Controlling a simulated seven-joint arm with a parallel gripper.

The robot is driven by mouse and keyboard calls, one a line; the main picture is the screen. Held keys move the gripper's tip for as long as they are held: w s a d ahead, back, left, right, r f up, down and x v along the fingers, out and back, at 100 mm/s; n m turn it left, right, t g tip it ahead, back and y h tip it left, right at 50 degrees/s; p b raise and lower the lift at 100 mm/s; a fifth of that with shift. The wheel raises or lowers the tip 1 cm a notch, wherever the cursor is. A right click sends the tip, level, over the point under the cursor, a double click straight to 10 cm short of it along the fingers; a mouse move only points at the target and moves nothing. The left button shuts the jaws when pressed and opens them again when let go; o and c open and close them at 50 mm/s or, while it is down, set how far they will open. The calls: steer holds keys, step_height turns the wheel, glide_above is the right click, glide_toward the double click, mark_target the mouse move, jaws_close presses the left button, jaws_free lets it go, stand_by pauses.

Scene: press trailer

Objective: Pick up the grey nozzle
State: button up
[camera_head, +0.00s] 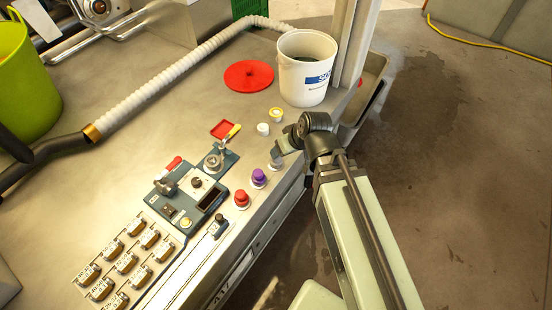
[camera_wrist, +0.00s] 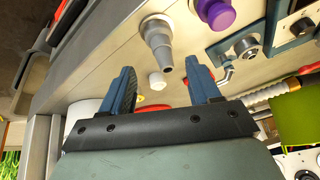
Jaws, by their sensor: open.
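The grey nozzle (camera_wrist: 160,38) stands on the metal worktop, its wide base up in the wrist view and its narrow tip pointing toward my jaws. In the head view, the grey nozzle (camera_head: 275,164) is small and partly covered by my gripper (camera_head: 281,148) just above it. In the wrist view, my gripper (camera_wrist: 162,70) is open, with one blue finger on each side of the line of the nozzle's tip. Nothing is held. I cannot tell how far the fingertips are from the nozzle.
A purple nozzle (camera_head: 258,177) and a red nozzle (camera_head: 242,198) stand beside it along the worktop edge. A small white cup (camera_head: 263,128) and a yellow-topped one (camera_head: 276,114) are behind. A white bucket (camera_head: 306,75) stands farther back, near a red lid (camera_head: 248,76).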

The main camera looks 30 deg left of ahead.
mark_target(278, 164)
steer(key=shift+w+a+f+n+y, duration=0.1)
steer(key=shift+a+f+n, duration=0.45)
steer(key=shift+a+f, duration=0.35)
steer(key=shift+w+a+f+n+y, duration=0.15)
steer(key=shift+a+f+n, duration=0.5)
steer(key=shift+f, duration=0.5)
steer(key=shift+w+a+f+n+y, duration=0.1)
steer(key=shift+a+f+n, duration=0.4)
steer(key=shift+a+f, duration=0.4)
steer(key=shift+d+f, duration=0.1)
steer(key=shift+d, duration=0.05)
steer(key=c, duration=1.1)
